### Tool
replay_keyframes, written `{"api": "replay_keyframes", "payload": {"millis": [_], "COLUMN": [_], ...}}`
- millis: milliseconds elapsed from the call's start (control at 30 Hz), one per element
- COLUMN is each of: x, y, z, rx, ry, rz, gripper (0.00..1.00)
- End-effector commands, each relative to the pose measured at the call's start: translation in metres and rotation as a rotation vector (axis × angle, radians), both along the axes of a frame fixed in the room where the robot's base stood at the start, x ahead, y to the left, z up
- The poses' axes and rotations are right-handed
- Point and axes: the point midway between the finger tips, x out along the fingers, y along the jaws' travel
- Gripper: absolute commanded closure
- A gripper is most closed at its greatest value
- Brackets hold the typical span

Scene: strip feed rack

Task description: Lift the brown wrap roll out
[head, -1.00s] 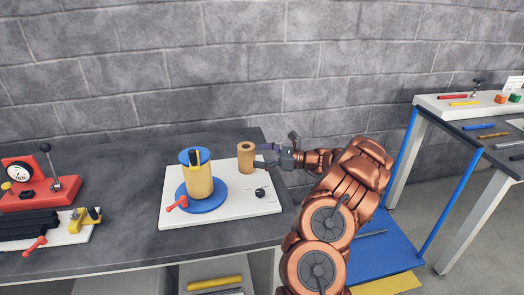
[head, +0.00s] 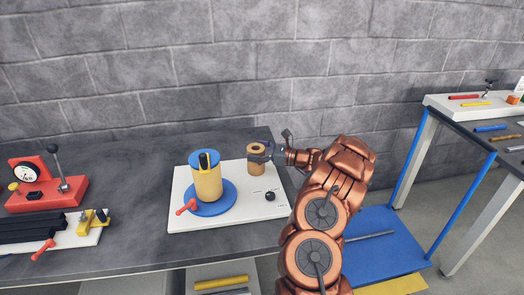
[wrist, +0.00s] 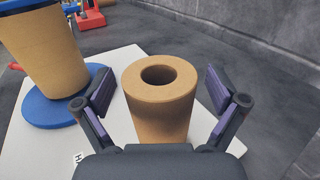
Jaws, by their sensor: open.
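The brown wrap roll (head: 256,166) stands upright at the back right of a white board (head: 240,218) on the grey bench. In the wrist view the roll (wrist: 160,110) shows its round top and dark centre hole. My gripper (head: 258,152) is open at the roll. In the wrist view the two purple-padded fingers (wrist: 162,90) stand on either side of the roll, with a gap on each side. The lower part of the roll is partly hidden by the gripper body in the wrist view.
Left of the roll, a larger tan roll (head: 208,186) with a blue top stands on a blue disc (head: 226,204), with a red handle (head: 187,206) beside it. A black knob (head: 270,196) sits in front. A red gauge press (head: 42,185) stands far left. A brick wall rises behind.

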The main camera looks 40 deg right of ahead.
Motion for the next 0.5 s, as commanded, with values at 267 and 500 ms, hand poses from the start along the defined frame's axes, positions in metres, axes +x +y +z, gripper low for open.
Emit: {"api": "replay_keyframes", "payload": {"millis": [267, 500], "x": [0.0017, 0.0016], "y": [0.0013, 0.0012], "z": [0.0002, 0.0003], "rx": [0.000, -0.001], "ry": [0.000, -0.001], "rz": [0.000, 0.000], "gripper": [0.04, 0.27]}}
